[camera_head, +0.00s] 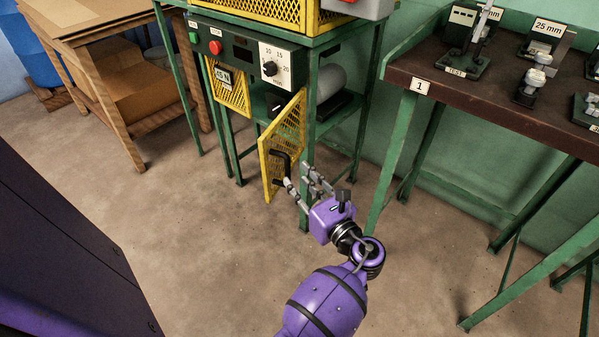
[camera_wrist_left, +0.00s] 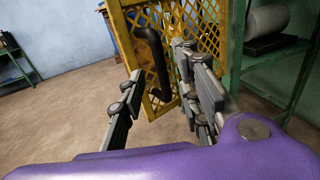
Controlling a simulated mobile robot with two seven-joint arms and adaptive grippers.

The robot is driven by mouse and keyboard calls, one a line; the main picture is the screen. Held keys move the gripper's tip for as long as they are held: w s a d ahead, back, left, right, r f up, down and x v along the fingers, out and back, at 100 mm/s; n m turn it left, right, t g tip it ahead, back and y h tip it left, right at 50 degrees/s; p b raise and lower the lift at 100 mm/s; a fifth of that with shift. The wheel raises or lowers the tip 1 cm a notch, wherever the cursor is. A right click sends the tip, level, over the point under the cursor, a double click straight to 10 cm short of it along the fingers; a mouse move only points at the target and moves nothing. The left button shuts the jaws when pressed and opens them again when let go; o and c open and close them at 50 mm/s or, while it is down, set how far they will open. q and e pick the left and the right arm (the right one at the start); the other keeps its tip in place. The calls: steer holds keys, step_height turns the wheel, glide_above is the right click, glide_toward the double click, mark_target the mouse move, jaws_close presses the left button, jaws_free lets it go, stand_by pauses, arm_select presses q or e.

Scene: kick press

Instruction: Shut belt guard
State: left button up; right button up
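The belt guard (camera_head: 288,135) is a yellow mesh door with a black handle (camera_head: 284,155). It stands swung open from the green press frame (camera_head: 310,110), its free edge out over the floor. The guard (camera_wrist_left: 205,30) and its handle (camera_wrist_left: 151,50) also show in the left wrist view. My left gripper (camera_head: 299,180) is at the lower part of the guard, close to the handle. Its fingers (camera_wrist_left: 157,92) are apart, and the handle shows between and beyond them. I cannot tell whether a finger touches the handle or the mesh. My right gripper is not in view.
A control box (camera_head: 245,55) with buttons and a dial sits above the guard. A grey cylinder (camera_head: 330,82) shows inside the frame. A green-legged bench (camera_head: 490,105) with tools stands right, a wooden table (camera_head: 95,35) left. The floor left of the guard is clear.

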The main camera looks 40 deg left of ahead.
mark_target(289, 170)
arm_select(q)
steer(key=x, duration=0.6)
steer(key=shift+w+a, duration=0.1)
steer(key=shift+a, duration=0.05)
steer(key=shift+c, duration=0.4)
jaws_close()
